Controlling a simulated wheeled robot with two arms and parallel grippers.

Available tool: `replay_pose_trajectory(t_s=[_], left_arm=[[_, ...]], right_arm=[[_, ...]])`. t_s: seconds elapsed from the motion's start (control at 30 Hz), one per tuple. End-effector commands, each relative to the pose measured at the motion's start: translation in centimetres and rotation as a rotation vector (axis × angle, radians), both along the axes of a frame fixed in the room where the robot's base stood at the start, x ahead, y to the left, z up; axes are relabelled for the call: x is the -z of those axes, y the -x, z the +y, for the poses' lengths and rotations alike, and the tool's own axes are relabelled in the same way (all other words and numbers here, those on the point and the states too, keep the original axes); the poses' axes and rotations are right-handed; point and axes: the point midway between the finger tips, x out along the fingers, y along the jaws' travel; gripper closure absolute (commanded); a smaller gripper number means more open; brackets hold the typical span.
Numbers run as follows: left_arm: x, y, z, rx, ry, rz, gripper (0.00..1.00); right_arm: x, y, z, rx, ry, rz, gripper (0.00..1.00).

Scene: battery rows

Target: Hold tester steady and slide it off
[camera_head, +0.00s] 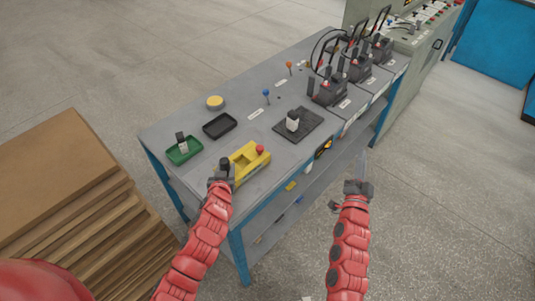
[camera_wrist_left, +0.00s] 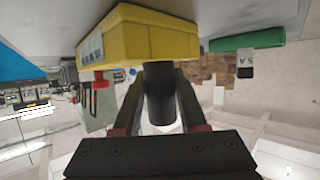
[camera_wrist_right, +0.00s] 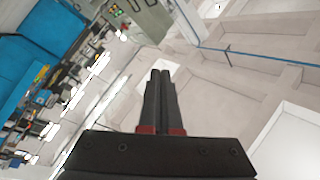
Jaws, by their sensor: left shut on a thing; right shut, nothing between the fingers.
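The yellow tester (camera_head: 248,160) sits on the grey workbench near its front edge, with a red knob (camera_head: 260,149) at its right end and a black cylindrical part (camera_head: 225,164) at its left end. In the left wrist view the yellow body (camera_wrist_left: 140,38) fills the upper middle, and the black cylinder (camera_wrist_left: 159,95) stands between my fingers. My left gripper (camera_head: 221,180) is shut on that black cylinder. My right gripper (camera_head: 358,185) is shut and empty, off the bench's front side. In the right wrist view its fingers (camera_wrist_right: 160,85) are together.
A green tray (camera_head: 196,148) holding a small block and an empty black tray (camera_head: 220,126) lie left of and behind the tester. A dark pad (camera_head: 310,128) with a block (camera_head: 292,121) lies to the right. Black devices (camera_head: 330,90) stand farther back. Stacked boards (camera_head: 70,190) lie left of the bench.

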Motion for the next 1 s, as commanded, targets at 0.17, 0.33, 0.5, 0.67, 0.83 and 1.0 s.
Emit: replay_pose_trajectory(t_s=[0.17, 0.33, 0.5, 0.67, 0.83, 1.0], left_arm=[[0.0, 0.0, 0.0, 0.0, -0.001, 0.0, 1.0], [0.0, 0.0, 0.0, 0.0, -0.001, 0.0, 1.0], [0.0, 0.0, 0.0, 0.0, 0.0, 0.0, 1.0], [0.0, 0.0, 0.0, 0.0, 0.0, 0.0, 1.0], [0.0, 0.0, 0.0, 0.0, 0.0, 0.0, 1.0], [0.0, 0.0, 0.0, 0.0, 0.0, 0.0, 1.0]], right_arm=[[3.2, -3.0, 3.3, -0.17, -0.213, 0.215, 1.0], [5.5, -3.8, 8.3, -0.361, -0.394, 0.427, 1.0], [6.2, -2.6, 13.6, -0.551, -0.523, 0.625, 1.0], [6.2, -0.7, 17.1, -0.68, -0.582, 0.767, 1.0], [6.2, 0.7, 18.8, -0.747, -0.604, 0.844, 1.0], [6.7, 0.2, 19.9, -0.76, -0.605, 0.86, 1.0]])
